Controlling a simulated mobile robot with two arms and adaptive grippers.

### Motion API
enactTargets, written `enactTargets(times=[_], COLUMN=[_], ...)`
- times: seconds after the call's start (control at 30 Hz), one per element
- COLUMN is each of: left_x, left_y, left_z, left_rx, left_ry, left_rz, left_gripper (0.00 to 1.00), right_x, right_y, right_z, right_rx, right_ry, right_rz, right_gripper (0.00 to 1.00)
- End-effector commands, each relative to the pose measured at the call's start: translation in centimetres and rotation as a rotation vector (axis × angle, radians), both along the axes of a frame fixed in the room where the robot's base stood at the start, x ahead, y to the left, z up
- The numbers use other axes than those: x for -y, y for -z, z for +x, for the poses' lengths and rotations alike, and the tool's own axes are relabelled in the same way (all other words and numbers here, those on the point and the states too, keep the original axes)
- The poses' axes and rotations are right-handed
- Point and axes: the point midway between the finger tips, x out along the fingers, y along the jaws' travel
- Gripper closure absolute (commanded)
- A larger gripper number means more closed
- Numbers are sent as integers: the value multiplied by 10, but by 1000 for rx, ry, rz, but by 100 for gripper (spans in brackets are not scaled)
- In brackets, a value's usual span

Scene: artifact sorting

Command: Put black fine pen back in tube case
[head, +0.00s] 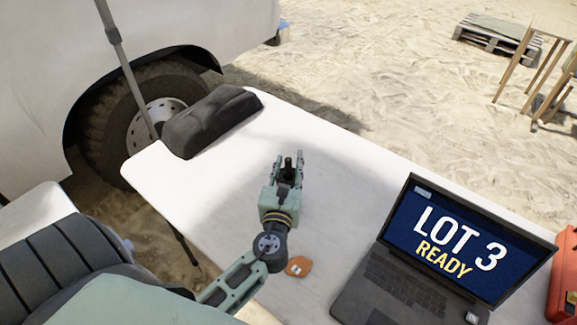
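My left gripper (288,164) is over the middle of the white table, its two fingers pointing to the far side and spread apart. A small dark, narrow thing (288,170) shows between the fingers. It may be the black fine pen, but it is too small to tell, and I cannot tell whether a finger touches it. A dark grey, long, rounded case (210,121) lies at the table's far left corner, apart from the gripper. It may be the tube case; no opening in it is visible. My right gripper is not in view.
An open laptop (440,255) reading "LOT 3 READY" stands on the right of the white table (345,185). A small orange-brown piece (299,266) lies beside my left arm. A red box (565,275) is at the right edge. The table between case and laptop is mostly clear.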

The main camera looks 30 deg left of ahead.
Motion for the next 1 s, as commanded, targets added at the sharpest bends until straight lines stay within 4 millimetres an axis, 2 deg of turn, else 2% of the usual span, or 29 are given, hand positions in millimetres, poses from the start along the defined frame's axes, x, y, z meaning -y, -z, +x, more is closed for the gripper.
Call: enactTargets(times=[0.1, 0.17, 0.5, 0.7, 1.0], left_x=[1, 4, 35, 48, 52], left_y=[-4, 0, 2, 0, -3], left_z=[-1, -8, -73, -100, -109], left_rx=[0, -2, -2, -2, 1], left_ry=[0, 1, 2, 1, 0], left_rz=[0, 0, -2, 0, 0], left_gripper=[68, 68, 68, 68, 68], right_x=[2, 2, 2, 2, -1], right_y=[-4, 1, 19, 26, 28], right_z=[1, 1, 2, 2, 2], right_rx=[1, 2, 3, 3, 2], right_ry=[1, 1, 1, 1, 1], right_rz=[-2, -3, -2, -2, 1], right_gripper=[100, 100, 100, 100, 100])
